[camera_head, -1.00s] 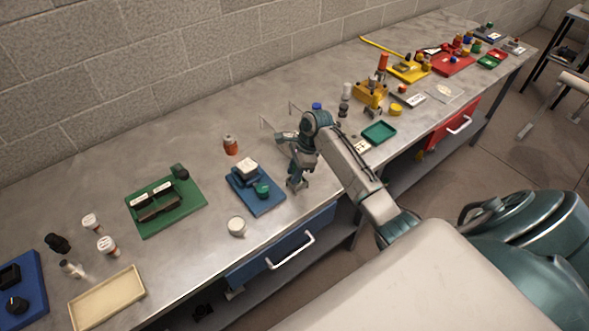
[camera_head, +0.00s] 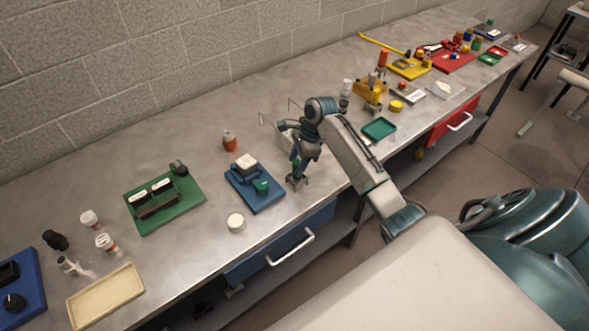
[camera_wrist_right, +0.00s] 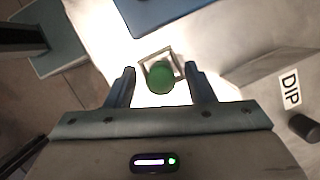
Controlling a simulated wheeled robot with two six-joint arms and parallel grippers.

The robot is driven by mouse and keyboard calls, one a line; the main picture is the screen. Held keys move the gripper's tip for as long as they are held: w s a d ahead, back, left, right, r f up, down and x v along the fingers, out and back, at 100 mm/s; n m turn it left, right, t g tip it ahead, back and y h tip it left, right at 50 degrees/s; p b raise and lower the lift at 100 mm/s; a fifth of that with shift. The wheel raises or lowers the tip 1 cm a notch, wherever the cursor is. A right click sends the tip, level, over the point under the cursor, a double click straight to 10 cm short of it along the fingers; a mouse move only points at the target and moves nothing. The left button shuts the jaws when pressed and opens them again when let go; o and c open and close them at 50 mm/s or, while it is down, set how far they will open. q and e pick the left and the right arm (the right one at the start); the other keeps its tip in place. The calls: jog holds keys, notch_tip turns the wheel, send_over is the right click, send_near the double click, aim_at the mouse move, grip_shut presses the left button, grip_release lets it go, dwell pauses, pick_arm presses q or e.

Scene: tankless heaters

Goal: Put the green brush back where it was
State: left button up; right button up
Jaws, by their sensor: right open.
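A round green top, which looks like the green brush (camera_wrist_right: 161,78) seen end-on, is between the fingers of my right gripper (camera_wrist_right: 160,70) in the right wrist view. Both fingers stand apart from it, with a gap on each side. A small square metal frame (camera_wrist_right: 146,56) surrounds it; whether the brush rests in the frame or is above it I cannot tell. In the head view my right gripper (camera_head: 298,182) points down near the table's front edge, right of the blue board, and hides most of the brush. My left gripper is not in view.
The blue board (camera_head: 247,201) with a white block and a green knob lies close on the left. A white round container (camera_head: 236,222) stands near the front edge. A box labelled DIP (camera_wrist_right: 282,84) is close on the right in the wrist view. A green tray (camera_head: 379,129) lies farther right.

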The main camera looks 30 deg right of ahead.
jog(key=w+b+v, duration=0.1)
jog(key=b+v, duration=0.1)
jog(key=v, duration=0.7)
jog(key=shift+s+b, duration=0.3)
jog(key=shift+s, duration=0.2)
dwell(1.4)
